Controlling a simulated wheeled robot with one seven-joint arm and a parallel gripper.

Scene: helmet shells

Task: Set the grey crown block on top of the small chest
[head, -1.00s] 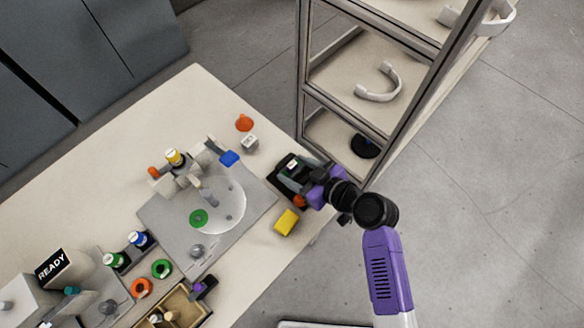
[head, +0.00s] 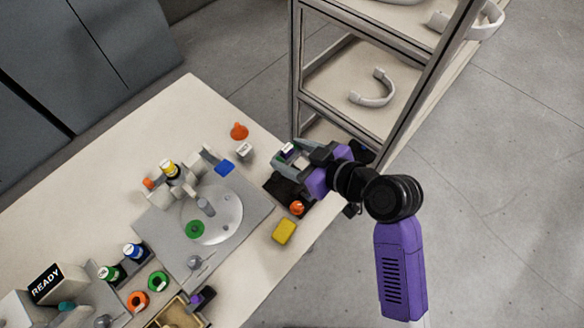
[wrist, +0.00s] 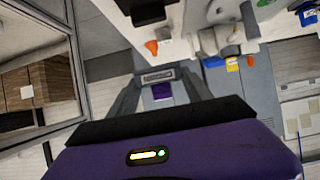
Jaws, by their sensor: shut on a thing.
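My gripper (head: 287,154) is raised at the table's right edge, over the far end of a black tray (head: 280,188). It is shut on a small block with a pale grey top and a purple patch, which I take for the grey crown block (head: 289,148). In the wrist view the block (wrist: 157,76) sits between the fingertips, with its purple patch towards me. The fingers and arm hide part of it. A small pale grey box (head: 244,150) stands just left of my gripper. I cannot tell which thing is the small chest.
An orange cone (head: 239,131) stands behind the pale box. A yellow block (head: 284,231) lies near the table's front edge, beside an orange ball (head: 297,208). A grey plate with a white disc (head: 222,223) fills mid-table. A metal-framed rack (head: 299,80) stands close behind my gripper.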

